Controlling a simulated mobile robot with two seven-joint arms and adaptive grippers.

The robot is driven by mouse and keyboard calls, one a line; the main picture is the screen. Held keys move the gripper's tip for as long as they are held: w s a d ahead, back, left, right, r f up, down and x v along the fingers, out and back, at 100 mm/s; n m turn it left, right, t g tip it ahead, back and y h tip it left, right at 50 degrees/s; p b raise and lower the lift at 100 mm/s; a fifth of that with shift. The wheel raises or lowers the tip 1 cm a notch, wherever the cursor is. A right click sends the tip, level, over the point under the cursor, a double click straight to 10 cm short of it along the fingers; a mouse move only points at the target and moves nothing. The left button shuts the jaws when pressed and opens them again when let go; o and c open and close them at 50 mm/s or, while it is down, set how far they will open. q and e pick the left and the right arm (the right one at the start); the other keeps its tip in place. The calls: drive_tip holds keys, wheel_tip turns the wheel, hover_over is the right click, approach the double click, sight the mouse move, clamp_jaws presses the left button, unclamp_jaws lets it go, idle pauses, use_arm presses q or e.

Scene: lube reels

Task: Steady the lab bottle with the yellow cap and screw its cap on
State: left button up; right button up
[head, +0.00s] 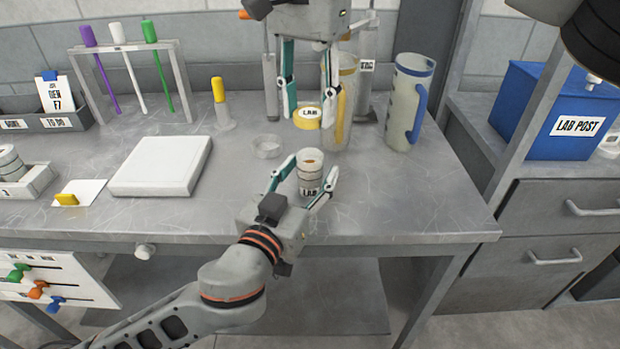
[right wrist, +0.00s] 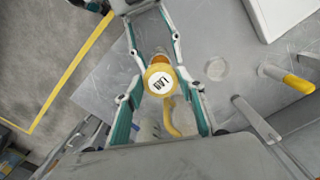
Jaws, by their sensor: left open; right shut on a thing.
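The lab bottle (head: 310,172), pale with a LAB label and an open top, stands upright on the bench in the head view. My left gripper (head: 303,181) is open, one finger on each side of it, with gaps showing. The yellow cap (head: 307,117), also marked LAB, is held between the fingertips of my right gripper (head: 308,113), behind and above the bottle in the picture. The cap (right wrist: 158,80) also shows in the right wrist view, between the right fingers (right wrist: 160,86).
A clear dish (head: 267,146) lies left of the cap. A yellow-capped vial (head: 222,112), a jug with a yellow handle (head: 346,85) and a blue-handled jug (head: 406,105) stand behind. A white slab (head: 160,166) lies left. The bench right of the bottle is clear.

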use_arm(q)
drive_tip(key=shift+w+d, duration=0.15)
drive_tip(key=shift+w, duration=0.25)
clamp_jaws()
use_arm(e)
drive_tip(key=shift+f, duration=2.5)
drive_tip(key=shift+f, duration=0.85)
drive_tip(key=shift+f, duration=0.6)
